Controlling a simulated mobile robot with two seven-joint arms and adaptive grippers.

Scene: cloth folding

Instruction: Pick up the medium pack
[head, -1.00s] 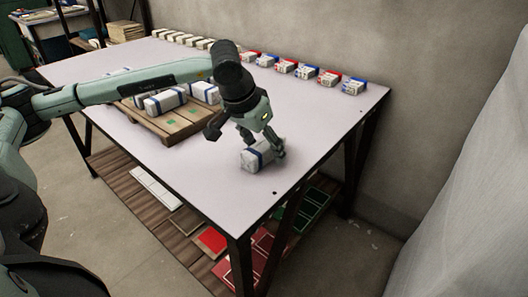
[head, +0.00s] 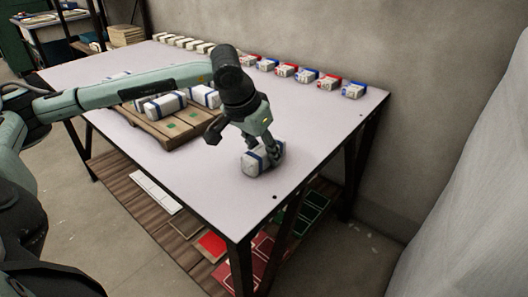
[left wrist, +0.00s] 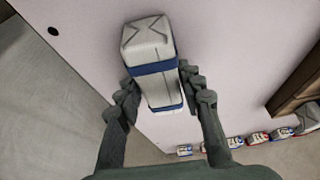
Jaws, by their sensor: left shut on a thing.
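A white pack with a blue band (head: 252,166) is on the table near its front right edge in the head view. It also shows in the left wrist view (left wrist: 148,45), between the fingers. My left gripper (head: 264,148) is over the pack, with its fingers shut on the pack's sides. In the left wrist view the fingers (left wrist: 160,95) lie along both sides of the pack near the blue band. I cannot tell whether the pack still touches the table. My right gripper is not in view.
A wooden pallet (head: 165,131) with several white-and-blue packs (head: 166,104) stands left of the gripper. A row of small red and blue boxes (head: 286,70) lines the back edge by the wall. The white tabletop (head: 310,115) right of the gripper is clear.

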